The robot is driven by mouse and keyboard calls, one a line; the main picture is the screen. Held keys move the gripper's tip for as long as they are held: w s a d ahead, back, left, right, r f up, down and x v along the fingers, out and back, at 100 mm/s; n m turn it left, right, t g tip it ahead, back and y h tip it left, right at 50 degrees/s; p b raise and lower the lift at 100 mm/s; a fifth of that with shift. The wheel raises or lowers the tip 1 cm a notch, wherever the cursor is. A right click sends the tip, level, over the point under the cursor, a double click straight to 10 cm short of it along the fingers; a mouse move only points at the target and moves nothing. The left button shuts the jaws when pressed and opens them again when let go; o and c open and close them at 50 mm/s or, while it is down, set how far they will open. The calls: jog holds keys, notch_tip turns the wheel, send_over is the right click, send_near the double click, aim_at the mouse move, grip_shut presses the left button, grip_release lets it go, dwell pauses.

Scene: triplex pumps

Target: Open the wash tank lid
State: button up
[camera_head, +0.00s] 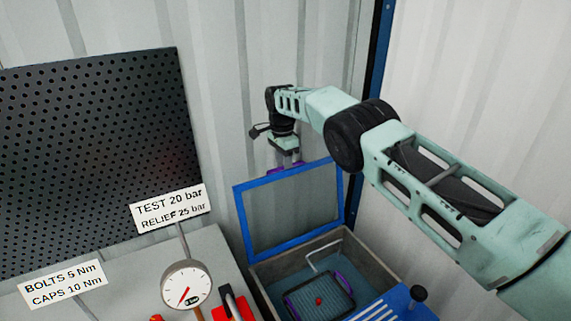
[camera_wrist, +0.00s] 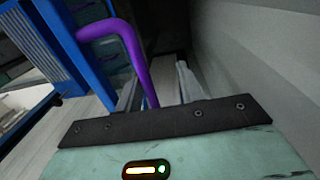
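The wash tank lid (camera_head: 290,243) is a blue frame with a grey panel. It stands raised, close to upright, at the back of the open wash tank (camera_head: 377,264). A purple handle (camera_wrist: 135,52) shows in the wrist view as a bent tube beside blue framing. Bits of purple also show at the lid's top edge in the head view. My gripper (camera_head: 285,165) is at the lid's top edge, pointing down. In the wrist view its two fingers (camera_wrist: 158,92) are apart, with the handle's lower end by the left finger. Whether they touch it is unclear.
A dark basket (camera_head: 318,300) with purple handles and a red part sits inside the tank. A blue ribbed piece (camera_head: 395,308) is at the right front. A bench with a gauge (camera_head: 186,286) and signs stands left. Corrugated walls are close behind my gripper.

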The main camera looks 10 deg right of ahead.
jog(key=shift+d+r, duration=0.1)
jog(key=shift+r, duration=0.3)
notch_tip(320, 180, up, 7)
jog(key=p, duration=0.5)
jog(key=shift+w, duration=0.2)
dwell(0.5)
